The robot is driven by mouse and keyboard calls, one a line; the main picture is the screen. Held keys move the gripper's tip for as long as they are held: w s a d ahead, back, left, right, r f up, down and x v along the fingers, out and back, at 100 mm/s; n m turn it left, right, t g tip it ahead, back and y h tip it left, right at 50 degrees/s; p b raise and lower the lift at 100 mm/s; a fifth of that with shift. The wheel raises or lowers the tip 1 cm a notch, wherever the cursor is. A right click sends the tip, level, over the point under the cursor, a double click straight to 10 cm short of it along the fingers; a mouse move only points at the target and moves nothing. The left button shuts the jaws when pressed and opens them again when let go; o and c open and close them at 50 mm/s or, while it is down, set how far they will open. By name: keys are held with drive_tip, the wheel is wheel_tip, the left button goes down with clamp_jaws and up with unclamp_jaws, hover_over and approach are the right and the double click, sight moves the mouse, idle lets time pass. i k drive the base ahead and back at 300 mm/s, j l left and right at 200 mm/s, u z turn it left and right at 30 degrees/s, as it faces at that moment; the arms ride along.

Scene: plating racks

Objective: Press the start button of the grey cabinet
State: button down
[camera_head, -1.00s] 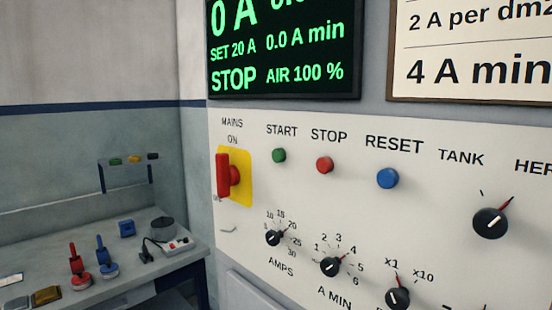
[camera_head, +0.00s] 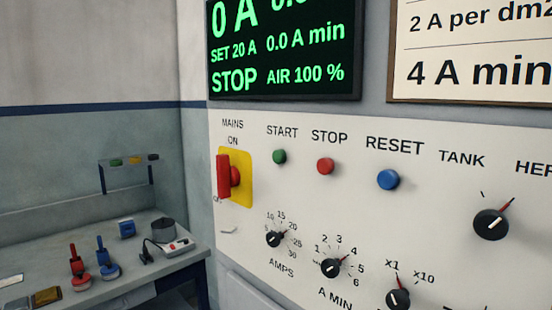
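The cabinet's control panel (camera_head: 330,205) is pale and fills the right half of the head view. The green start button (camera_head: 279,157) sits under the label START, near the panel's upper left. The red stop button (camera_head: 325,166) and the blue reset button (camera_head: 388,180) are to its right. The red mains switch (camera_head: 228,176) on a yellow plate is to its left, by the word ON. The display (camera_head: 283,50) above reads STOP, 0 A, SET 20 A, 0.0 A min and AIR 100 %. My gripper is not in view.
Black knobs labelled AMPS (camera_head: 274,239), A MIN (camera_head: 331,268) and TANK (camera_head: 491,224) stick out of the panel. A framed notice (camera_head: 470,50) hangs at upper right. A grey bench (camera_head: 110,285) with red and blue tools stands at left. The space before the start button looks clear.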

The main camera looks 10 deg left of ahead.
sight(279, 156)
drive_tip(key=k+j+z, duration=0.2)
drive_tip(key=j, duration=0.25)
drive_tip(key=k+j+z, duration=0.2)
drive_tip(key=j, duration=0.2)
drive_tip(key=k+j+z, duration=0.2)
drive_tip(key=j, duration=0.2)
